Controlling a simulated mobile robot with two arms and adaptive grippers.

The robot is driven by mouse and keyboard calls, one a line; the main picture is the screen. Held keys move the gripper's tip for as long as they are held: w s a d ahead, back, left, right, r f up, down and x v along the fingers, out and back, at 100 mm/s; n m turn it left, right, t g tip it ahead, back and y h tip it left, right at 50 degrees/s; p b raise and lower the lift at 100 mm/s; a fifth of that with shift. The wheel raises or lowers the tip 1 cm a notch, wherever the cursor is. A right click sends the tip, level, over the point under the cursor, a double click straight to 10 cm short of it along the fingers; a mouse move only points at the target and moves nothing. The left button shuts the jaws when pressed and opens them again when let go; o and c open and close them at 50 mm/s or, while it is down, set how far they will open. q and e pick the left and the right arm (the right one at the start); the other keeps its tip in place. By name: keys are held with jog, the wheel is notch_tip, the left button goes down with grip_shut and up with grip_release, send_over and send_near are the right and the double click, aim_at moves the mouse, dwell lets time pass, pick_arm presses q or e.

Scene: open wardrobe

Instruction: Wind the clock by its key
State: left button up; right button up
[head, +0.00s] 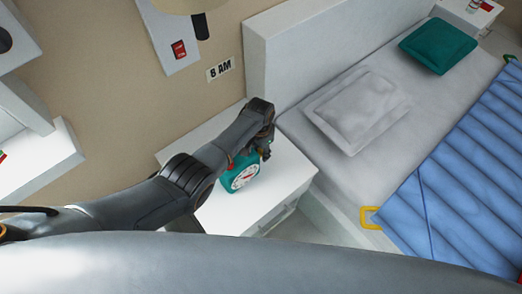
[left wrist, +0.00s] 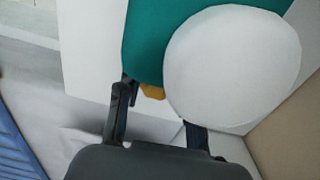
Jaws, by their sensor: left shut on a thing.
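The teal clock (head: 245,172), with a white dial, stands on the white bedside cabinet. My left gripper (head: 266,146) is at the clock's far right side, its wrist partly hiding the clock. In the left wrist view, the teal clock body (left wrist: 160,38) and a large white disc (left wrist: 232,65) are close in front of the left gripper (left wrist: 160,112). A small yellow-orange piece, apparently the key (left wrist: 152,91), shows between the fingers, mostly hidden by the disc and clock. The gripper is shut on it. My right gripper is not in view.
The white bedside cabinet (head: 286,176) has bare top around the clock. A bed with a grey pillow (head: 357,108), teal cushion (head: 437,45) and blue cover (head: 470,170) is to the right. An "8 AM" sign (head: 220,69) is on the wall behind.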

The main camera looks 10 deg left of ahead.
pick_arm(q)
jog(key=shift+w+a+f+g+h+b, duration=0.1)
jog(key=shift+f+g+h+b, duration=0.15)
jog(key=shift+b, duration=0.35)
jog(key=g+h+b, duration=0.1)
jog(key=b, duration=0.3)
jog(key=g+h+b, duration=0.2)
jog(key=b, duration=0.2)
jog(key=shift+w+a+f+h, duration=0.15)
jog(key=shift+a+f+h, duration=0.05)
jog(key=shift+h, duration=0.05)
jog(key=shift+r+g+h+b, duration=0.3)
jog(key=shift+g+b, duration=0.25)
jog(key=shift+b, duration=0.4)
jog(key=o, duration=1.2)
